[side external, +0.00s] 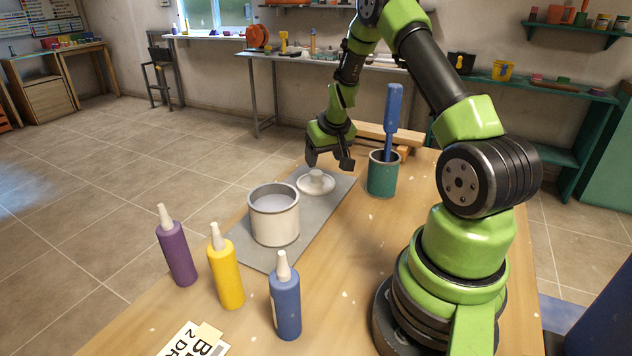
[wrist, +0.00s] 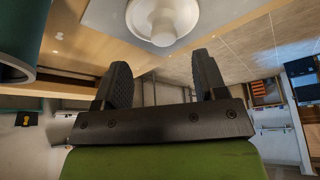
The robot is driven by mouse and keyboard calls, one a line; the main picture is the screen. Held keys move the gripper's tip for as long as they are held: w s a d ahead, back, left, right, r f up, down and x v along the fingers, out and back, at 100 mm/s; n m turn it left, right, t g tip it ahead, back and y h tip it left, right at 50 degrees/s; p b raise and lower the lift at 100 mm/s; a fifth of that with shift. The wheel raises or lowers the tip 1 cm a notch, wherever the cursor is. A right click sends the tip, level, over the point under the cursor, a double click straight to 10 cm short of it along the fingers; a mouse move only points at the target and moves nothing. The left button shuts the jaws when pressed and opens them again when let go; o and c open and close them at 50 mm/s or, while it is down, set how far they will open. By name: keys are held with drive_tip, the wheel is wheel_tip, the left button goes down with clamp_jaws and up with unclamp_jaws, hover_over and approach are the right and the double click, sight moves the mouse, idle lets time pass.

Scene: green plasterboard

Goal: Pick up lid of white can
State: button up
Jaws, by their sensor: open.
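The white lid (side external: 316,182) with a raised knob lies on the grey mat (side external: 330,205), behind the white can. It also shows at the top of the wrist view (wrist: 163,20), ahead of my fingers. The white can (side external: 274,218) stands open on the mat, with pale contents visible inside. My gripper (side external: 328,160) is open and empty, just above and behind the lid. In the wrist view my two fingers (wrist: 160,85) are spread apart, with nothing between them.
A green cup (side external: 383,175) holding a blue-handled tool (side external: 392,120) stands right of the lid. Purple (side external: 176,248), yellow (side external: 225,268) and blue (side external: 285,300) bottles stand in front of the can. Wooden blocks lie at the table's far end.

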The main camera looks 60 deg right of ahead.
sight(317, 172)
drive_tip(key=shift+w+x, duration=0.15)
drive_tip(key=shift+x, duration=1.55)
drive_tip(key=shift+w+x, duration=0.15)
drive_tip(key=shift+x, duration=1.6)
drive_tip(key=shift+r, duration=0.15)
drive_tip(key=shift+c, duration=0.4)
drive_tip(key=c, duration=0.9)
